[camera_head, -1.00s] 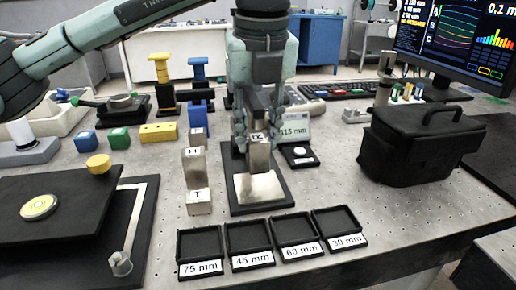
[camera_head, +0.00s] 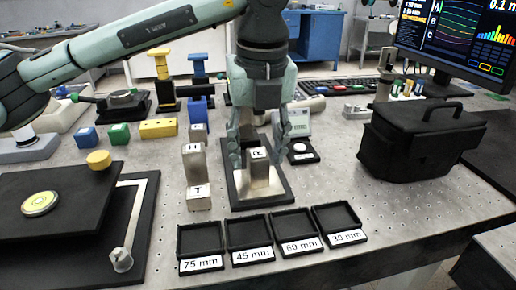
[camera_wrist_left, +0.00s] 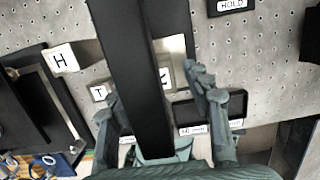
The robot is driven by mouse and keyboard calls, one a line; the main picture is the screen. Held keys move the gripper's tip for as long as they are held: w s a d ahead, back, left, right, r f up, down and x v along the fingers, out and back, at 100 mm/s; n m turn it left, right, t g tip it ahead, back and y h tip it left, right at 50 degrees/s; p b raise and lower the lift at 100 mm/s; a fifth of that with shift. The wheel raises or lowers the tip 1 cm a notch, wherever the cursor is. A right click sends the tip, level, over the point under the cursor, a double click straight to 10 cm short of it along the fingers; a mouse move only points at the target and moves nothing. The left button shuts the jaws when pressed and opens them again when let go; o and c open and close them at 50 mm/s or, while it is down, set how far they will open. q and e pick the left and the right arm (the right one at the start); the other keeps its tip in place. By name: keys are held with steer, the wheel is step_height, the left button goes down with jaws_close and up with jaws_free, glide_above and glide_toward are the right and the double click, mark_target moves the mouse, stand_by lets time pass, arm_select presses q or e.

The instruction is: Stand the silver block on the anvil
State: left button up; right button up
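The silver block (camera_head: 258,178), with a letter label on its top, stands upright on the bright plate of the anvil (camera_head: 271,195), which has a black base. My left gripper (camera_head: 258,156) is above and around the block, its fingers spread apart on either side with gaps visible. In the left wrist view the open fingers (camera_wrist_left: 165,105) flank the labelled block top (camera_wrist_left: 164,76), and a dark bar hides part of the block and plate. My right gripper is not in view.
Silver blocks labelled H (camera_head: 193,163) and T (camera_head: 199,197) stand just left of the anvil. Several black trays with length labels, such as the 45 mm tray (camera_head: 249,245), line the front. A black case (camera_head: 420,145) is at right.

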mark_target(260, 160)
arm_select(q)
steer(key=shift+r, duration=0.55)
steer(key=r, duration=0.3)
steer(key=s+r, duration=0.1)
steer(key=r, duration=0.7)
steer(key=shift+s+d, duration=0.25)
steer(key=shift+s, duration=0.15)
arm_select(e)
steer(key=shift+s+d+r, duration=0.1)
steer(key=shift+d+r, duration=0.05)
